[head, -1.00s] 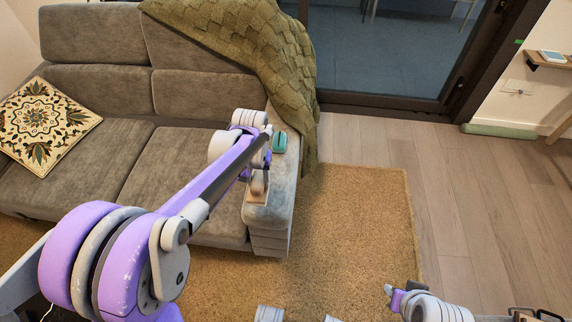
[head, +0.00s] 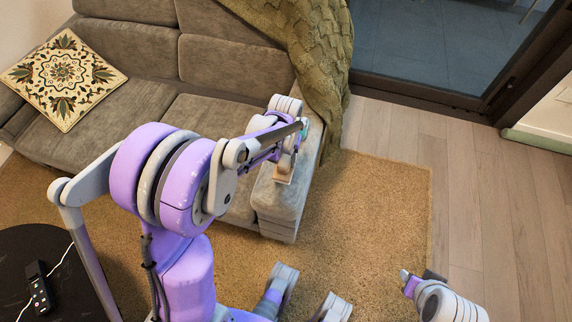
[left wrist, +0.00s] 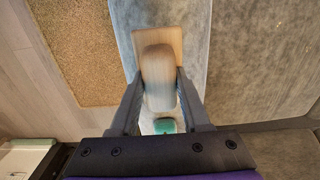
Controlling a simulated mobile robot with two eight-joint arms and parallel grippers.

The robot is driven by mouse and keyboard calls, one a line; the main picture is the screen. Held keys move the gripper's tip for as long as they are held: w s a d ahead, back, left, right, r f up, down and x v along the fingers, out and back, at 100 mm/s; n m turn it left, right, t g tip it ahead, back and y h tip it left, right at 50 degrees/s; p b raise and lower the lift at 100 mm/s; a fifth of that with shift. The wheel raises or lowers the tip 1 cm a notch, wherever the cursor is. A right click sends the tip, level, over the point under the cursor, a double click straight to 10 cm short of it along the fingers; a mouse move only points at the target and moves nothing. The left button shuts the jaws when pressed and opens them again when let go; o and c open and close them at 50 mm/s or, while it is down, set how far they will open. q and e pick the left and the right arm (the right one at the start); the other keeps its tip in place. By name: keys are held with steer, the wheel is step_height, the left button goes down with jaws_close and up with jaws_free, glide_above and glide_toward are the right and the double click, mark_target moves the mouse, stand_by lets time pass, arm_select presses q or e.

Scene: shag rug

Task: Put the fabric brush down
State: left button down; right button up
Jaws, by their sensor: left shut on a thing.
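The fabric brush (left wrist: 159,66) has a pale wooden handle and a flat wooden base. My left gripper (left wrist: 158,80) is shut on its handle, one finger on each side. In the head view the brush (head: 283,178) shows below my left gripper (head: 286,163), at the front part of the grey sofa armrest (head: 280,198). I cannot tell whether its base touches the armrest. My right gripper (head: 407,278) is at the lower right over the rug, seen small, its jaws unclear.
A teal object (left wrist: 165,125) lies on the armrest behind the brush, mostly hidden by my arm in the head view. A green knitted throw (head: 315,50) hangs over the sofa corner. A dark round table (head: 30,255) holds a black remote (head: 38,285). The rug (head: 370,210) is clear.

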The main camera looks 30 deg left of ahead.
arm_select(q)
steer(key=shift+f+b, duration=0.3)
steer(key=shift+f, duration=1.3)
steer(key=shift+f, duration=0.2)
steer(key=shift+c, duration=1.8)
jaws_free()
steer(key=shift+r, duration=0.1)
